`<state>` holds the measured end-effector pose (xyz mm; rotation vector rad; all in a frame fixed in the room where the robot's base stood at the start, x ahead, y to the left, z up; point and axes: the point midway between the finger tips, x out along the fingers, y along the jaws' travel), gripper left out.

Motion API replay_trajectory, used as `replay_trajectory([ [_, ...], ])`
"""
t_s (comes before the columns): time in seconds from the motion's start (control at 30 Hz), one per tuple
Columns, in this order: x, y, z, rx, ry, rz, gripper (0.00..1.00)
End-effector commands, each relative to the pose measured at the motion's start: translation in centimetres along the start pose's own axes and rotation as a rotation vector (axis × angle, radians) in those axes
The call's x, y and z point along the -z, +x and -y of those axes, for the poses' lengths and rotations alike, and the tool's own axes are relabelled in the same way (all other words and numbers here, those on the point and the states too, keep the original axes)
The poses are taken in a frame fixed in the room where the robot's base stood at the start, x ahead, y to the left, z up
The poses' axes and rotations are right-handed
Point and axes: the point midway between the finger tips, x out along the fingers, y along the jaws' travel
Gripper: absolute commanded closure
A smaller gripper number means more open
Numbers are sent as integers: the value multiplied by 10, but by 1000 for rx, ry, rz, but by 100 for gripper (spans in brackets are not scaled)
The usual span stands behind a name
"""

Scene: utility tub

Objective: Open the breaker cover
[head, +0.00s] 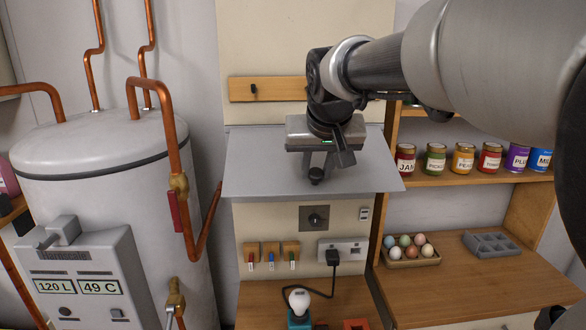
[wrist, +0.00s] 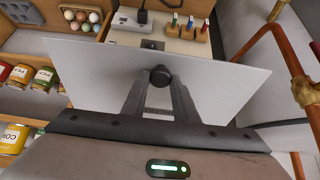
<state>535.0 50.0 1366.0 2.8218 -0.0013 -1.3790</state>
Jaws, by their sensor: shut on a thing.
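The breaker cover (head: 255,165) is a flat grey panel on the wall, below a wooden strip. Its lower edge looks wider and nearer than its top edge, so it appears tilted outward. A round black knob (head: 316,176) sits near its lower edge. My gripper (head: 318,166) is shut on this knob. In the wrist view, the two fingers of my gripper (wrist: 160,88) close on the knob (wrist: 160,75), with the cover (wrist: 105,75) spread behind them. Whatever lies directly behind the cover is hidden.
A white water tank (head: 100,190) with copper pipes (head: 185,150) stands close on the left. Shelves with several jars (head: 462,158) and an egg tray (head: 412,258) are on the right. A dial plate (head: 314,218) and a socket with a black plug (head: 341,250) are below the cover.

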Motion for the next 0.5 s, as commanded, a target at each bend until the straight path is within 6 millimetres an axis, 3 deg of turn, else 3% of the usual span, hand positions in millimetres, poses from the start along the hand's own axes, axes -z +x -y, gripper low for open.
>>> replay_trajectory([
  [0.03, 14, -13, 0, 2, 1, -25, 100],
  [0.13, 21, -23, 0, 2, 1, -28, 100],
  [0.5, 34, -40, 0, 1, 1, -26, 100],
])
